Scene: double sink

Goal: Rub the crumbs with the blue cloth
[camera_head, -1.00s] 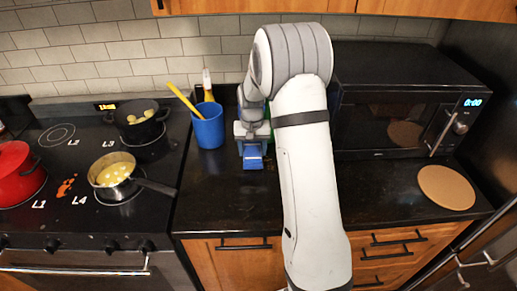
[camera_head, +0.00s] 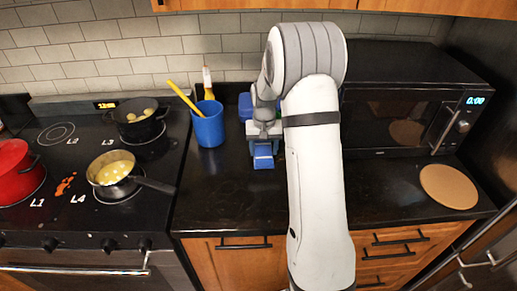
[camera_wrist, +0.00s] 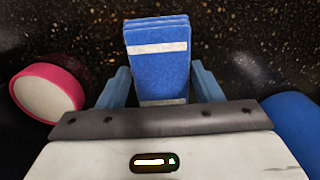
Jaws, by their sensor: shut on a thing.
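The blue cloth (camera_head: 263,158) is a folded blue block with a pale stripe. It also shows in the wrist view (camera_wrist: 158,65), standing out between the two blue fingers. My gripper (camera_head: 262,142) is shut on it, over the dark counter right of the stove; whether the cloth touches the counter is hard to tell. The gripper also shows in the wrist view (camera_wrist: 161,84). The crumbs (camera_head: 65,184) look like a small orange-red patch on the black stovetop, between the L1 and L4 marks. They are well left of my gripper.
A blue cup (camera_head: 209,130) with utensils stands left of my gripper. A pan (camera_head: 112,170) with its handle pointing right, a red pot (camera_head: 14,172) and a black pot (camera_head: 140,124) are on the stove. A microwave (camera_head: 405,115) and round board (camera_head: 448,187) are at right.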

